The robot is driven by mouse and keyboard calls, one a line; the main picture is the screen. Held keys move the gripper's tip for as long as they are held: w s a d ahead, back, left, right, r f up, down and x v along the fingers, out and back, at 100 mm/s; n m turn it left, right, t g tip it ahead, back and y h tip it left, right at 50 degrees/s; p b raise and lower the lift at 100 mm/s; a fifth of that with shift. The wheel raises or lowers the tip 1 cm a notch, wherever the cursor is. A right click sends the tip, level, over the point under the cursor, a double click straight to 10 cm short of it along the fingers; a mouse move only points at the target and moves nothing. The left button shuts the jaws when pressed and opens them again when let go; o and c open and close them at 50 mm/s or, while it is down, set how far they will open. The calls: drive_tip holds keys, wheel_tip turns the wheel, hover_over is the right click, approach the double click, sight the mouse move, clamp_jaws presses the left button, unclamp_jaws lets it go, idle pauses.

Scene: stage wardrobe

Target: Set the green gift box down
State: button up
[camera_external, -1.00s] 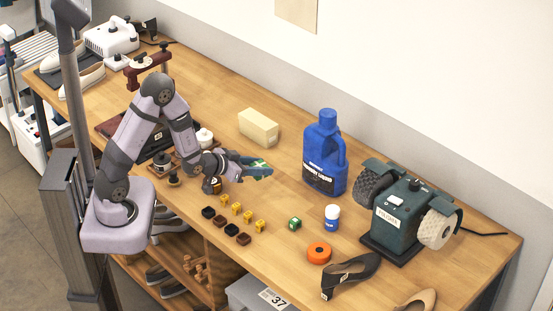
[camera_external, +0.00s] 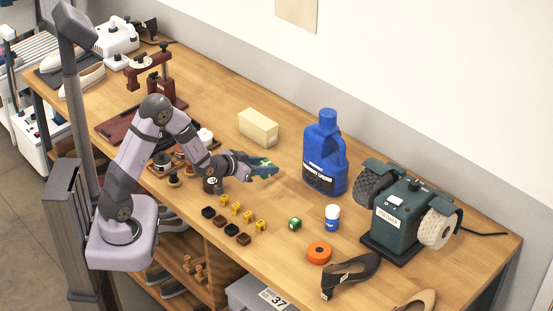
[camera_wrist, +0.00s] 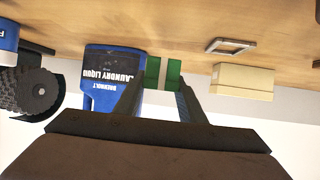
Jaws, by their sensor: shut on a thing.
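The green gift box (camera_wrist: 174,73) has a pale ribbon stripe. In the wrist view it sits between the fingertips of my gripper (camera_wrist: 162,86), which is shut on it. In the external view the box (camera_external: 263,165) shows as a small green patch at my gripper (camera_external: 262,171), over the middle of the bench and left of the blue jug. My gripper lies nearly level and partly hides the box. I cannot tell whether the box touches the bench top.
The blue laundry jug (camera_external: 324,155) and cream block (camera_external: 258,127) stand behind on the wooden bench (camera_external: 205,95). A green cube (camera_external: 295,223), white-capped bottle (camera_external: 332,217), orange roll (camera_external: 319,253) and several small yellow pieces (camera_external: 236,208) lie in front. A grey square frame (camera_wrist: 231,46) shows in the wrist view.

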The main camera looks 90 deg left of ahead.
drive_tip(key=w+a+r+n+y+b, duration=0.1)
drive_tip(key=w+a+r+b, duration=0.1)
drive_tip(key=w+a, duration=0.35)
wheel_tip(320, 180, up, 7)
drive_tip(key=g, duration=0.1)
hover_over(289, 161)
wheel_tip(289, 161, down, 3)
drive_tip(key=shift+d+f, duration=0.15)
drive_tip(key=shift+f, duration=0.1)
drive_tip(key=shift+f+p, duration=0.95)
drive_tip(key=shift+f, duration=3.95)
